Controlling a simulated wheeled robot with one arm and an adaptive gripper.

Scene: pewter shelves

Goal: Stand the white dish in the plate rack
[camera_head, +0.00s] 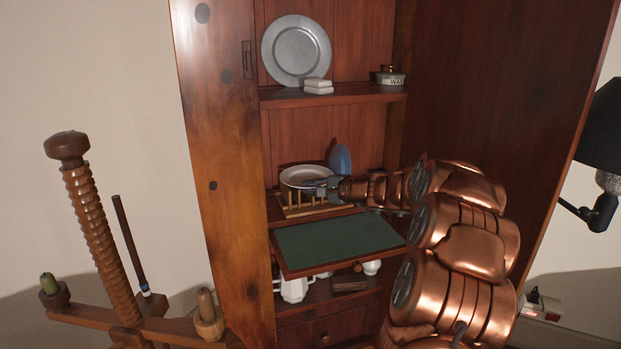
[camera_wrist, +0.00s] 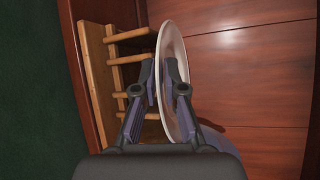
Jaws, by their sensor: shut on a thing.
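The white dish (camera_head: 306,176) is at the wooden plate rack (camera_head: 292,211) on the middle shelf in the head view. In the wrist view the dish (camera_wrist: 172,72) appears nearly edge-on, its rim between the fingertips of my gripper (camera_wrist: 163,75). My gripper (camera_head: 328,186) is shut on the dish's right side in the head view. The rack (camera_wrist: 94,85) shows its pegs pointing toward the dish in the wrist view. The dish is beside the pegs; whether its lower edge rests in the rack I cannot tell.
A blue oval dish (camera_head: 340,161) stands behind on the same shelf. A green-topped pull-out board (camera_head: 338,242) juts out below. A pewter plate (camera_head: 296,50), white blocks (camera_head: 318,86) and a lidded tin (camera_head: 389,76) occupy the upper shelf. Cabinet sides bound the space.

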